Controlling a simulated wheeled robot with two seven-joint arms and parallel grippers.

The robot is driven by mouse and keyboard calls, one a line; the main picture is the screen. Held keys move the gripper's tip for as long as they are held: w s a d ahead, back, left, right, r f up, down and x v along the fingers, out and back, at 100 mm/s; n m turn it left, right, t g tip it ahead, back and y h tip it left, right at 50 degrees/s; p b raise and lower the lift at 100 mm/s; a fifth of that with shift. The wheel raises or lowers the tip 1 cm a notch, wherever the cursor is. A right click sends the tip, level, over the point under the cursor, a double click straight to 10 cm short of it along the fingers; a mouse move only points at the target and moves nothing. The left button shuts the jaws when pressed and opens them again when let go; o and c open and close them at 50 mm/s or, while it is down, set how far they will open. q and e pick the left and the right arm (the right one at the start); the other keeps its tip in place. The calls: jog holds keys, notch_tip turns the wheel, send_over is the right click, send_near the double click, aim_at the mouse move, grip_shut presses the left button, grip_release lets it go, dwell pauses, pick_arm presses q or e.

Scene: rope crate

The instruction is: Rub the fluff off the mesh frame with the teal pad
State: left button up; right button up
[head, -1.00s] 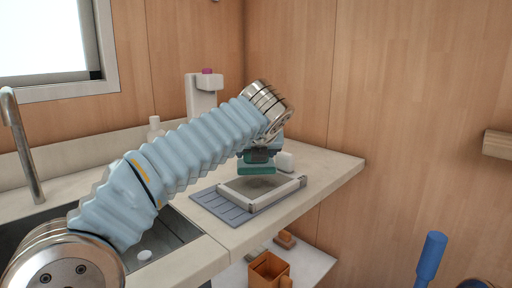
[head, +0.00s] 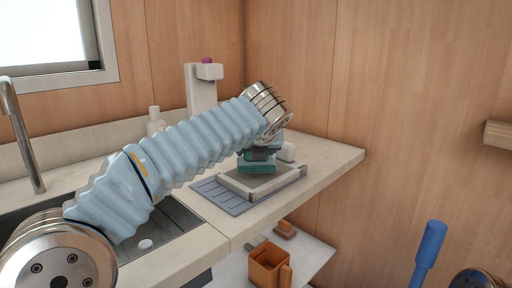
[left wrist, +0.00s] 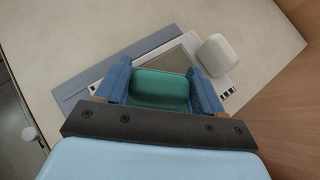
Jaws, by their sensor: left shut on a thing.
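The mesh frame (head: 290,181) is a white-edged rectangle with a grey mesh, lying on a ribbed grey-blue mat (head: 214,194) on the counter. Its mesh (left wrist: 178,53) and white rim also show in the left wrist view. My left gripper (head: 258,153) is shut on the teal pad (head: 257,166), over the back part of the frame. The pad (left wrist: 160,87) sits between the blue fingers in the left wrist view. I cannot tell whether the pad touches the mesh. No fluff can be made out; the pad and gripper hide part of the mesh. My right gripper is not in view.
A white rounded object (left wrist: 217,55) stands close beside the frame. A white dispenser (head: 203,92) and a bottle (head: 155,122) stand behind my left arm. The sink (head: 165,232) is at left. An orange container (head: 266,268) sits on a lower shelf.

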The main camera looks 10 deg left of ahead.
pick_arm(q)
jog(key=shift+f+b, duration=0.35)
jog(key=shift+f, duration=0.3)
jog(key=shift+s, duration=0.1)
dwell(0.3)
jog(key=shift+s+a, duration=0.45)
jog(key=shift+s, duration=0.1)
jog(key=shift+w+d+r+p, duration=0.15)
jog(key=shift+w+d+p, duration=0.45)
jog(key=shift+p, duration=0.45)
jog(key=shift+w, duration=0.25)
jog(key=shift+w+d, duration=0.3)
jog(key=shift+w, duration=0.1)
